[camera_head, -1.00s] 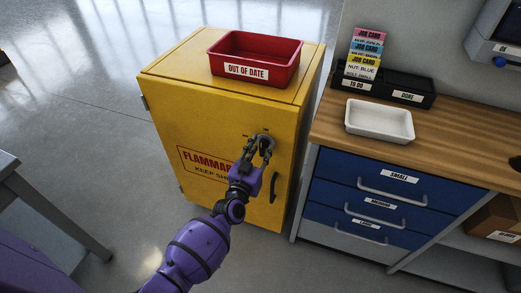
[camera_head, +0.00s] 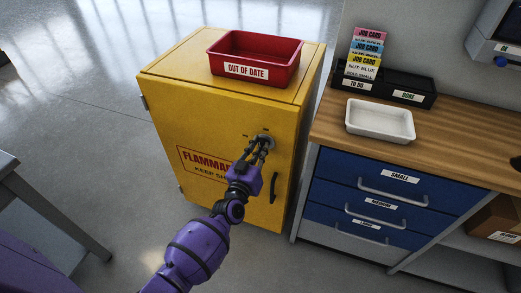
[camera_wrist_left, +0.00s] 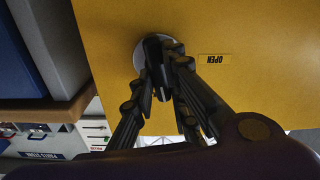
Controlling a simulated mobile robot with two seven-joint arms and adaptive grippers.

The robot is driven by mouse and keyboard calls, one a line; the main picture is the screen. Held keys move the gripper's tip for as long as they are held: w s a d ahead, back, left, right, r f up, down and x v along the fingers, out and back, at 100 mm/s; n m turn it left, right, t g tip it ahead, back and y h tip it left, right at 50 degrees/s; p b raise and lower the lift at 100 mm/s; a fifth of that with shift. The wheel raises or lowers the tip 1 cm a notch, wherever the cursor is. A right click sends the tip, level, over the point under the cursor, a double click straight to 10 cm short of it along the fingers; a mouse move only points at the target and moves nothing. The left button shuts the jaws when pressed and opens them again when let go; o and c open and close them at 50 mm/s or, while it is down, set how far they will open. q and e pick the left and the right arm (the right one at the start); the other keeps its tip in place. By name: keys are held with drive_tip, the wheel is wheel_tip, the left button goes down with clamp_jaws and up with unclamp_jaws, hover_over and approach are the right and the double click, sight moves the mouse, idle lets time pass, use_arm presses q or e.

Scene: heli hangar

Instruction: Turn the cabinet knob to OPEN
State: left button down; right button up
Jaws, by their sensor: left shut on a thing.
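The yellow cabinet (camera_head: 215,110) stands in the middle of the head view with its door closed. Its knob (camera_head: 268,140) has a round grey base at the door's upper right. My left gripper (camera_head: 262,148) is shut on the knob, which its fingers partly hide. In the left wrist view, the knob's dark grip (camera_wrist_left: 153,50) sits between the fingers (camera_wrist_left: 158,75), in front of the pale round base. An OPEN label (camera_wrist_left: 213,59), upside down there, is on the door to the right of the knob. My right gripper is out of view.
A red OUT OF DATE bin (camera_head: 255,72) is on the cabinet top. A dark door handle (camera_head: 273,188) is below the knob. To the right stands a bench (camera_head: 450,135) with blue drawers (camera_head: 385,185), a white tray (camera_head: 380,121) and a black card holder (camera_head: 405,96).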

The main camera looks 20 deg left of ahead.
use_arm(q)
drive_tip(key=n, duration=0.2)
drive_tip(key=n+b, duration=0.1)
drive_tip(key=n, duration=0.1)
drive_tip(key=shift+a+f+n, duration=0.15)
drive_tip(key=shift+f+n, duration=0.05)
drive_tip(key=shift+n, duration=0.1)
drive_tip(key=shift+a+f+n+b, duration=0.15)
drive_tip(key=shift+n+b, duration=0.6)
drive_tip(key=shift+n, duration=2)
drive_tip(key=shift+a+f+n+b, duration=0.15)
drive_tip(key=shift+n+b, duration=0.55)
drive_tip(key=shift+n, duration=2.05)
drive_tip(key=shift+d, duration=0.1)
drive_tip(key=c, duration=1.7)
unclamp_jaws()
